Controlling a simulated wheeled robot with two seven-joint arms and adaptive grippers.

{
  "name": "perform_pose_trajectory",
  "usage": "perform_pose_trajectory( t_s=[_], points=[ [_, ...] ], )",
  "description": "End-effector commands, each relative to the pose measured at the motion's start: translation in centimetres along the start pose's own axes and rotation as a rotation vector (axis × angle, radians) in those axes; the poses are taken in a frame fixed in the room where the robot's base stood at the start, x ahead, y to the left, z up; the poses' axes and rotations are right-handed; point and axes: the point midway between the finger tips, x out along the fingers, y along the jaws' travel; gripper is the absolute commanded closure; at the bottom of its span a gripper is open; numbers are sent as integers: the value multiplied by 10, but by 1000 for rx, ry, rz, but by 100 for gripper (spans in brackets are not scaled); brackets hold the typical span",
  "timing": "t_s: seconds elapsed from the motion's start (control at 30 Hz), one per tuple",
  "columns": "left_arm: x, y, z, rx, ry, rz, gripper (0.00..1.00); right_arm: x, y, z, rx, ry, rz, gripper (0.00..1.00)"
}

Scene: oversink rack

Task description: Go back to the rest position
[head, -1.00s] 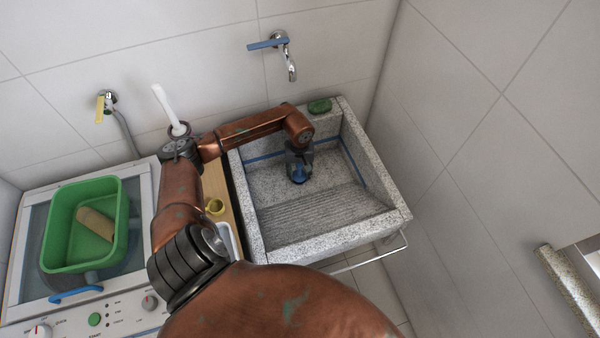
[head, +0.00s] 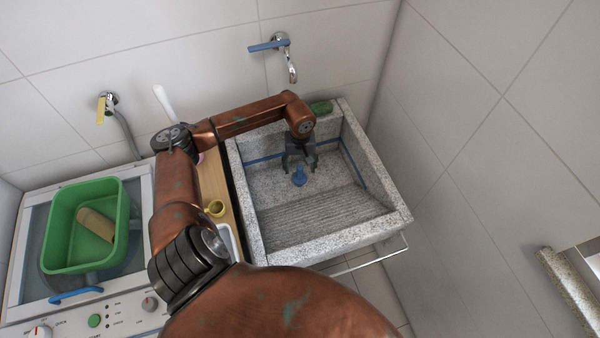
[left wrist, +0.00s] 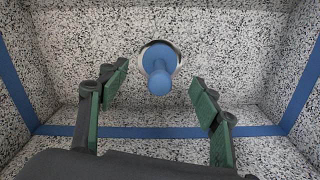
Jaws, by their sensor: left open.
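My left gripper (head: 300,160) is open and empty inside the granite sink (head: 272,243), pointing down. In the left wrist view the two green-padded fingers of the left gripper (left wrist: 160,95) stand apart. A blue plug (left wrist: 158,72) sits at the drain between and beyond the fingertips, apart from them. The blue plug (head: 299,177) also shows in the head view below the gripper. My left arm reaches in over the wooden strip and the sink's left side. My right gripper is not in view.
A green tub (head: 122,215) with a tan roll-shaped thing (head: 97,224) stands on the washing machine at left. A tap with a blue handle (head: 268,46) is on the wall above the sink. A green object (head: 321,107) lies on the back rim.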

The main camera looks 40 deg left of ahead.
Motion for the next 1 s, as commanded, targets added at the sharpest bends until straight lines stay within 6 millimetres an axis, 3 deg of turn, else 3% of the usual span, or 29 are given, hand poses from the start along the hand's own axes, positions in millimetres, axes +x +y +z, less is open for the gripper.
perform_pose_trajectory(
  t_s=[0.2, 0.57, 0.77, 1.0],
  points=[
    [-18, 0, 0, 0, 0, -1, 42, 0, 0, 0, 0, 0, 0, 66],
    [-18, 0, 0, 0, -1, -1, 42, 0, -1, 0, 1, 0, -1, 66],
    [0, -1, 1, -2, -4, -2, 42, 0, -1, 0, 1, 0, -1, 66],
    [39, 0, 1, -2, -4, 0, 42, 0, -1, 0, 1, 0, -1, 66]
  ],
)
